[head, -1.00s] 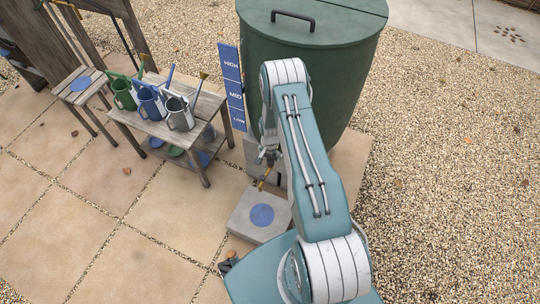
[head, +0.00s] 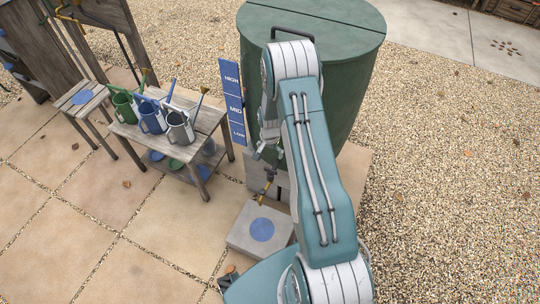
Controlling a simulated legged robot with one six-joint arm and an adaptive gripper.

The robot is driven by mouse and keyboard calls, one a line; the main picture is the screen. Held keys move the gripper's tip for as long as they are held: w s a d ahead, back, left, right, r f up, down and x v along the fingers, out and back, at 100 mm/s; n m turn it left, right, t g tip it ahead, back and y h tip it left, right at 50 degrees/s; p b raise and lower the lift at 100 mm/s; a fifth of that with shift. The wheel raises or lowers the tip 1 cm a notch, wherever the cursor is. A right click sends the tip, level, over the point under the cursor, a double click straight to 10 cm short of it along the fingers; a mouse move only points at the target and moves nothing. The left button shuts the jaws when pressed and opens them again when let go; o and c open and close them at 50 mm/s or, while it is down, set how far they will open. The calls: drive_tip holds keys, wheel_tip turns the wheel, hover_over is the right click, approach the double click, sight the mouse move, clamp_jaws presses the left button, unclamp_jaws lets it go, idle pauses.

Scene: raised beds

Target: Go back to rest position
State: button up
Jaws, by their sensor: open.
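My gripper (head: 268,152) is in the head view, in front of the green barrel (head: 345,110) and partly hidden by my arm. It is small in view, open, and I see nothing held in it. It sits above the brass tap (head: 268,181) low at the barrel's front, apart from it as far as I can tell. Below the tap, a grey block (head: 240,240) with a blue disc (head: 262,229) on top stands on the paving, with nothing on it.
Left of the barrel stands a blue HIGH/MID/LOW board (head: 232,100). A wooden table (head: 205,118) carries green, blue and grey watering cans. A small stool (head: 98,95) with a blue disc stands further left. Paving at lower left and gravel at right are clear.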

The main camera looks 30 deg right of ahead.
idle(0.4)
drive_tip(key=s+a+r+n+t, duration=0.1)
drive_tip(key=a+r+n, duration=0.1)
drive_tip(key=r, duration=0.8)
drive_tip(key=s+a+r+n+t, duration=0.1)
drive_tip(key=a+r, duration=0.2)
drive_tip(key=r, duration=0.6)
drive_tip(key=s+a+r+n+t, duration=0.1)
drive_tip(key=s+a+r+n, duration=0.1)
drive_tip(key=r, duration=0.8)
drive_tip(key=s+a+r+n+t, duration=0.1)
drive_tip(key=s+a+r+n, duration=0.1)
drive_tip(key=s+r, duration=0.5)
drive_tip(key=s+a+r+n+t, duration=0.1)
drive_tip(key=s+a+r+n, duration=0.2)
drive_tip(key=s, duration=1.1)
wheel_tip(320, 180, up, 4)
drive_tip(key=shift+s+a+r+n+t, duration=0.15)
drive_tip(key=shift+s+a+n+t, duration=0.15)
drive_tip(key=shift+a, duration=0.9)
